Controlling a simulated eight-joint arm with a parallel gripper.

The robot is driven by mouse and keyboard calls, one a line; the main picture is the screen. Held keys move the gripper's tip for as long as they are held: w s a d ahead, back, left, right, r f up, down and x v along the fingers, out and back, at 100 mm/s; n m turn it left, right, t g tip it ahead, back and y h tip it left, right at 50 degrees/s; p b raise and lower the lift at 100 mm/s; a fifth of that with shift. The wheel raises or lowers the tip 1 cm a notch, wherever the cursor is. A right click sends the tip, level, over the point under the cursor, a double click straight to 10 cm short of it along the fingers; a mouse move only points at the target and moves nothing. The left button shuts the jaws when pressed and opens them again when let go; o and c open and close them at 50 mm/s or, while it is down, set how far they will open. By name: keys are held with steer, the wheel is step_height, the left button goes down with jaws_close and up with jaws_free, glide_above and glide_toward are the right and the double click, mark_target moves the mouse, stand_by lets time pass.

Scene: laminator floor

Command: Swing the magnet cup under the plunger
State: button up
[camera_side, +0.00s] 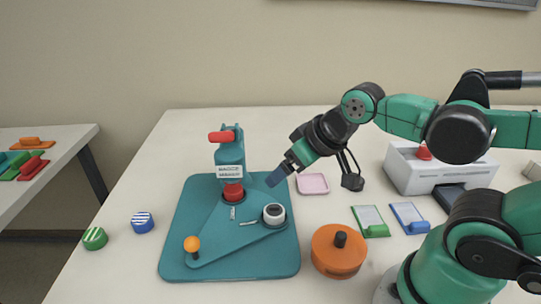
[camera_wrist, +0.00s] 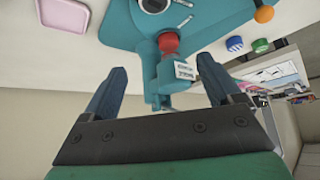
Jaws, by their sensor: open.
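A teal press (camera_side: 229,150) with a red lever stands on a teal base (camera_side: 180,265). A red plunger (camera_side: 233,191) is under its head; it also shows in the wrist view (camera_wrist: 168,43). A white cup with a dark centre (camera_side: 274,214), seemingly the magnet cup, sits on the right of the swing plate, beside the plunger. It is partly cut off in the wrist view (camera_wrist: 153,5). An orange knob (camera_side: 192,244) stands on the plate's front left corner, also in the wrist view (camera_wrist: 264,13).
A round orange container (camera_side: 338,260) stands right of the base. A pink tray (camera_side: 312,184) lies behind it. Green (camera_side: 94,238) and blue (camera_side: 143,222) striped discs lie left. A white machine (camera_side: 430,172) and two small clipboard-like pieces stand right.

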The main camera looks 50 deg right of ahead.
steer(key=c, duration=0.3)
step_height(320, 180, up, 11)
steer(key=n+g+h, duration=0.3)
steer(key=n+g, duration=0.2)
steer(key=n, duration=0.2)
glide_above(189, 242)
steer(key=s+a, duration=0.1)
steer(key=a, duration=0.1)
step_height(189, 242, down, 14)
steer(key=x, duration=0.5)
steer(key=shift+s+d+f, duration=0.1)
steer(key=shift+f, duration=0.05)
steer(key=shift+d+f, duration=0.2)
steer(key=shift+f, duration=0.35)
jaws_close()
